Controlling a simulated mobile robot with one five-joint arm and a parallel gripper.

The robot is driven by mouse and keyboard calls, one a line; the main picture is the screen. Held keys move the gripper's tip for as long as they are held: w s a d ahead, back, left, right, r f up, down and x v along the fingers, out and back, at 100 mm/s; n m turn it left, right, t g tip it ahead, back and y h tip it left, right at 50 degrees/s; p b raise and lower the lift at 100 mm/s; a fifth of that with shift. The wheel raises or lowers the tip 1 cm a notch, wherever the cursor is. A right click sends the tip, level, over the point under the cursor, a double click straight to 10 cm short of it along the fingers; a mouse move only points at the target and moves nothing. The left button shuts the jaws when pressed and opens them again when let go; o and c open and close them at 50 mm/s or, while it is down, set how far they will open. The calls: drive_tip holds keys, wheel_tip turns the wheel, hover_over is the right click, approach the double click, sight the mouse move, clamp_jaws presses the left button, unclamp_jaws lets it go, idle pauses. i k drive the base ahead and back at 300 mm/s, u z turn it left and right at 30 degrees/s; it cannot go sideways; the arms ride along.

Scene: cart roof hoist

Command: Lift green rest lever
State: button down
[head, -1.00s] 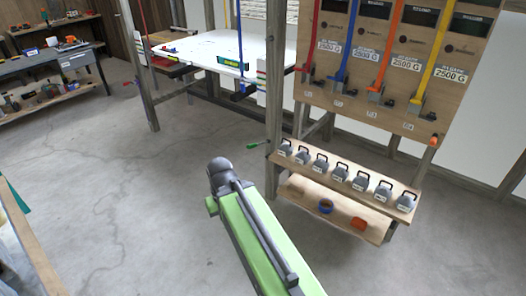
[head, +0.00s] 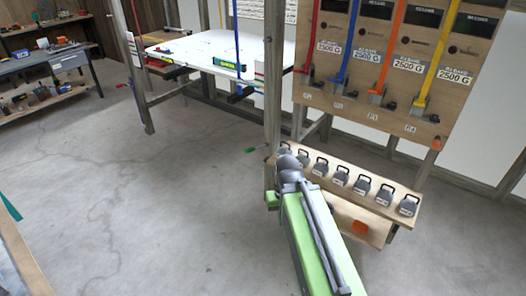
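A small green lever handle (head: 251,150) sticks out to the left from the upright wooden post (head: 272,120), just above the weight shelf; it may be the green rest lever. My green and grey arm reaches up from the bottom, and its rounded grey end shows a little below and to the right of the lever, apart from it in the picture. My gripper's fingers do not show, so its hold is not visible.
A sloped wooden shelf (head: 400,205) holds several grey weights with black handles. An orange object (head: 360,228) lies below. A board (head: 350,105) above carries red, blue, orange and yellow straps. A white table (head: 195,48) stands behind. The floor at left is clear.

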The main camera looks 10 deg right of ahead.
sight(250, 150)
drive_tip(key=u, duration=0.1)
drive_tip(key=i, duration=1)
drive_tip(key=z, duration=0.1)
